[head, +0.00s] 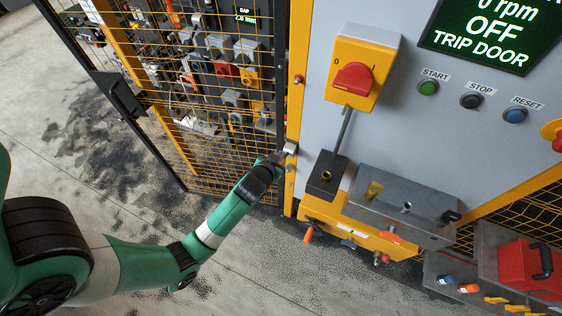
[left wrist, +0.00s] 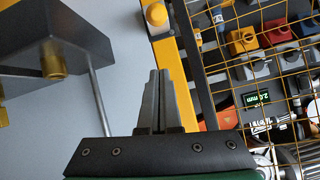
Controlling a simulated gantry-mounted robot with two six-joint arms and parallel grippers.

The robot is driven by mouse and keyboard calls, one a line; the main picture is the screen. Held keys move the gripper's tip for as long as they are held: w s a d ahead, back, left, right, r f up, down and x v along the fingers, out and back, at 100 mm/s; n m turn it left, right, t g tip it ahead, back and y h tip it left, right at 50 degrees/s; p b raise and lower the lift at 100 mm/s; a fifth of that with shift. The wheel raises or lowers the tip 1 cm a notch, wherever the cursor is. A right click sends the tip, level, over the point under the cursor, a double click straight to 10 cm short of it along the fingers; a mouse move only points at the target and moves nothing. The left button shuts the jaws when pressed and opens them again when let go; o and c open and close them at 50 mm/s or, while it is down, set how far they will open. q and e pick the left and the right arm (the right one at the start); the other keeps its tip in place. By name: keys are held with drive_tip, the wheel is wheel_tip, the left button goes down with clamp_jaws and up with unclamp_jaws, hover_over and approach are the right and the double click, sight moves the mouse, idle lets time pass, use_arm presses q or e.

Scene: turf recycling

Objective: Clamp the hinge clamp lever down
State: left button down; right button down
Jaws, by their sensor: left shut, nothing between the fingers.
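My left gripper (head: 287,150) is shut and empty, in front of the yellow post (head: 290,188) between the mesh cage and the grey panel. In the left wrist view its two fingers (left wrist: 157,90) stand together, pointing up the picture, with nothing between them. I cannot make out a hinge clamp lever for certain. An orange-handled part (head: 308,235) hangs at the left end of the yellow bracket (head: 385,238), below the gripper and apart from it. An orange knob (left wrist: 156,15) sits on the yellow post beyond the fingertips. My right gripper is not in view.
A dark block (head: 326,175) hangs on a rod below the red rotary switch (head: 352,78), right of my gripper. A grey box (head: 405,205) stands beside it. The mesh door (head: 190,100) is at left. A red case (head: 530,268) is at lower right.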

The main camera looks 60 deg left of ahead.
sight(283, 162)
use_arm(q)
drive_tip(key=x, duration=0.5)
drive_tip(key=shift+f, duration=0.45)
drive_tip(key=shift+s+d+f+b, duration=0.1)
drive_tip(key=shift+s+f+b, duration=0.2)
drive_tip(key=shift+f, duration=0.4)
drive_tip(key=shift+s+f+b, duration=0.1)
drive_tip(key=shift+s+f, duration=0.25)
drive_tip(key=shift+f, duration=0.35)
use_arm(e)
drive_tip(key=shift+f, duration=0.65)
